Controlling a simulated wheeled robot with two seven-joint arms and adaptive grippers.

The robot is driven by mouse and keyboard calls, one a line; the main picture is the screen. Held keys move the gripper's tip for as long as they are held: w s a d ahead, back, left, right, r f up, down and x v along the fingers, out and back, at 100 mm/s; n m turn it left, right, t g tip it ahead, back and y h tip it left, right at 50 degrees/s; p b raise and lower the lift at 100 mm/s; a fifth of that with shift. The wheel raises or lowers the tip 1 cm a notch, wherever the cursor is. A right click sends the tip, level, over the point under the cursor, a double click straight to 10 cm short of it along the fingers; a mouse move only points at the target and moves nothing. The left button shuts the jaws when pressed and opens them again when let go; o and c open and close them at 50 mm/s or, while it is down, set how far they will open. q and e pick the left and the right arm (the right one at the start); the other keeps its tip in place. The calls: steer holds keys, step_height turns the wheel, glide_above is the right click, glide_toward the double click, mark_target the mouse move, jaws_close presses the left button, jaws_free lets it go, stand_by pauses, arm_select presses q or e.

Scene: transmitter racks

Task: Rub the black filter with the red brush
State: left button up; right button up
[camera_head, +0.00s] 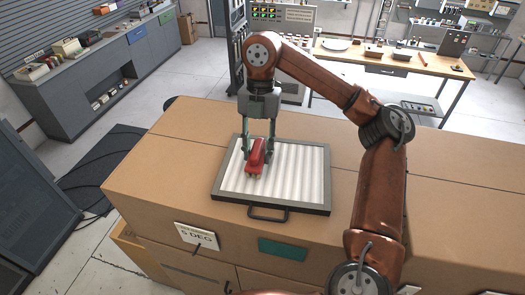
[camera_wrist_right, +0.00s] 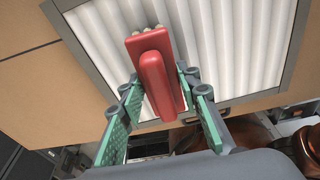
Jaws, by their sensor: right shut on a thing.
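The filter (camera_head: 322,191) is a flat square panel with a dark grey frame, white pleats and a handle on its near side. It lies on the cardboard-brown box top, and its frame also shows in the right wrist view (camera_wrist_right: 292,62). The red brush (camera_head: 256,154) is over the left part of the pleats, with pale bristle tufts at one end; the wrist view shows it too (camera_wrist_right: 153,75). My right gripper (camera_head: 257,150) is shut on the brush, a green finger on each side. I cannot tell whether the bristles touch the pleats. My left gripper is not in view.
The brown box top (camera_head: 160,165) is clear to the left of the filter. A label reading 5 DEG (camera_head: 197,236) and a green plate (camera_head: 282,249) are on its front. A grey cabinet (camera_head: 100,75) and a wooden bench (camera_head: 400,62) stand behind.

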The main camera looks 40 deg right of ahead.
steer(key=shift+w+a+f, duration=0.15)
steer(key=shift+w+a, duration=0.95)
steer(key=shift+w+d, duration=0.4)
steer(key=shift+d, duration=0.2)
steer(key=shift+s+d+f, duration=0.1)
steer(key=shift+s+d, duration=1.2)
steer(key=shift+s, duration=0.1)
steer(key=shift+s+d+r, duration=0.2)
steer(key=shift+s+d, duration=1.9)
steer(key=shift+d, duration=0.1)
steer(key=shift+s+d+f, duration=0.15)
steer(key=shift+s+d, duration=0.65)
steer(key=shift+s+d+b, duration=0.3)
steer(key=shift+s, duration=0.05)
steer(key=shift+d, duration=0.1)
steer(key=shift+s+d, duration=1.05)
steer(key=shift+s, duration=0.05)
steer(key=shift+w, duration=0.1)
